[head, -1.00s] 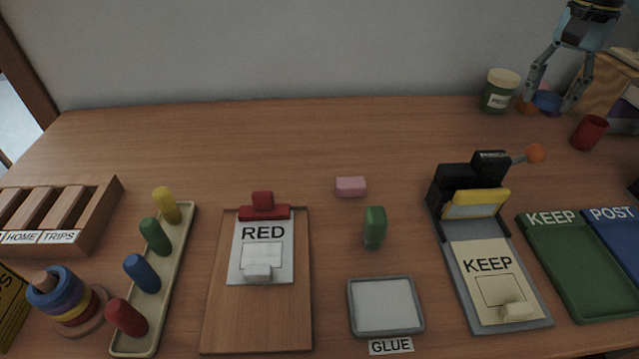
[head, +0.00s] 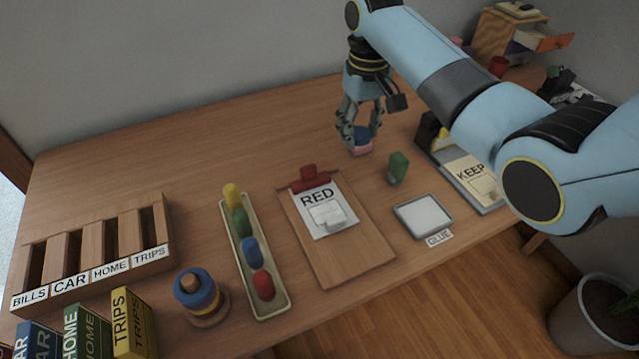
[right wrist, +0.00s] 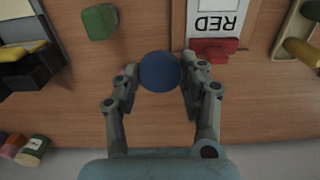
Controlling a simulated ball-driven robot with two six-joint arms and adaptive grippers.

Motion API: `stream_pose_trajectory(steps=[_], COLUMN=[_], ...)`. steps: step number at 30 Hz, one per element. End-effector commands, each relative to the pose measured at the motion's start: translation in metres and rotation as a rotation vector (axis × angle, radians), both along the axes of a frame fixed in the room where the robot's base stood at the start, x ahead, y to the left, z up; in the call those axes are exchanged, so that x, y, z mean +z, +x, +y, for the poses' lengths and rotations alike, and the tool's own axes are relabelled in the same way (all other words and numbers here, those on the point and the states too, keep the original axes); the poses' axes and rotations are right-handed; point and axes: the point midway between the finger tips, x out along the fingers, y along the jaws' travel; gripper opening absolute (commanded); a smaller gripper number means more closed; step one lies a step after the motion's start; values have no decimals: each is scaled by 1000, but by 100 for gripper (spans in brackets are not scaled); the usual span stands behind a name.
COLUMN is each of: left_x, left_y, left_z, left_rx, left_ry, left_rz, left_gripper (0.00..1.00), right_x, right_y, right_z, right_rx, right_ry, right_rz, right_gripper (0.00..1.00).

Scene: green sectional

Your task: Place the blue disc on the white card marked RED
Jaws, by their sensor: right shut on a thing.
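My right gripper (head: 360,140) is shut on the blue disc (head: 364,132). The disc shows as a round blue top (right wrist: 160,71) between the fingertips in the right wrist view. In the head view the disc overlaps the pink block (head: 360,148); its exact height is hard to tell. The white card marked RED (head: 318,200) is clipped to a wooden clipboard (head: 350,255), left of and nearer than the gripper. In the right wrist view the card (right wrist: 222,22) is at top right. My left gripper is out of view.
A red clip (head: 309,180) rises at the card's far edge. A green block (head: 397,168) and a grey GLUE tray (head: 423,216) lie right of the clipboard. A tray of coloured pegs (head: 274,300) lies left of it. The back left of the table is clear.

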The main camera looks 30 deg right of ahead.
Motion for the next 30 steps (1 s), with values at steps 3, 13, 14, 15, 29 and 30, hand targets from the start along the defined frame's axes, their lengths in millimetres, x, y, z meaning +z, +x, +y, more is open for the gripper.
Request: stream_pose_trajectory(steps=[3,13,14,15,29,30], left_x=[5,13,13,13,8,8], left_y=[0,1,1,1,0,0], left_z=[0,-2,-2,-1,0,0], left_rx=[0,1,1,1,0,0], left_ry=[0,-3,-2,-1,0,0], left_rz=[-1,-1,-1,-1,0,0], left_gripper=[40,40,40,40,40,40], right_x=[-14,-60,-63,-65,-111,-111], right_y=[-12,-47,-48,-50,-54,-53], right_z=[23,89,92,96,102,102], right_rx=[23,18,17,16,16,16], right_ry=[4,4,3,2,1,1], right_rz=[4,3,3,2,2,1], right_gripper=[26,26,26,26,26,26])
